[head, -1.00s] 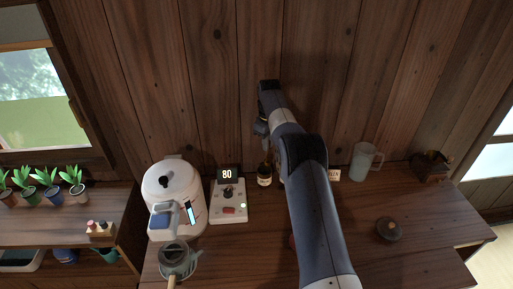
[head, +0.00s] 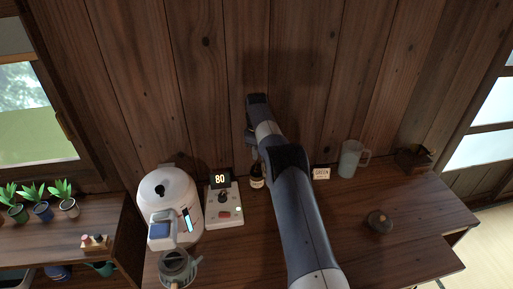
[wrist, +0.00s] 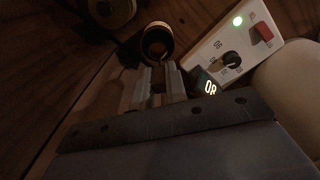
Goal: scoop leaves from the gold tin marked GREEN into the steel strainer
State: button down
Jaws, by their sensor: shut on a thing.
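My gripper (wrist: 160,82) is raised near the back wall in the head view, fingers down. In the wrist view it is shut on a narrow, handle-like piece, mostly hidden between the fingers. No gold tin shows clearly; my arm hides part of the counter. In the wrist view, a round thing with a gold-brown rim (wrist: 105,10) is cut off at the top. A grey, round, strainer-like vessel (head: 177,266) with a handle is at the front left, below the white dispenser's spout.
The white dispenser (head: 170,203) and a control panel showing 80 (head: 224,205) stand at the left. A pale mug (head: 350,158), a dark round lid-like thing (head: 379,222) and a brown box (head: 414,159) are right.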

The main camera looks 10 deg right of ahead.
aim_at(257, 168)
jog(key=shift+f+b, duration=1.3)
jog(key=shift+f, duration=2.05)
jog(key=shift+r+p, duration=1.55)
jog(key=shift+r, duration=3.2)
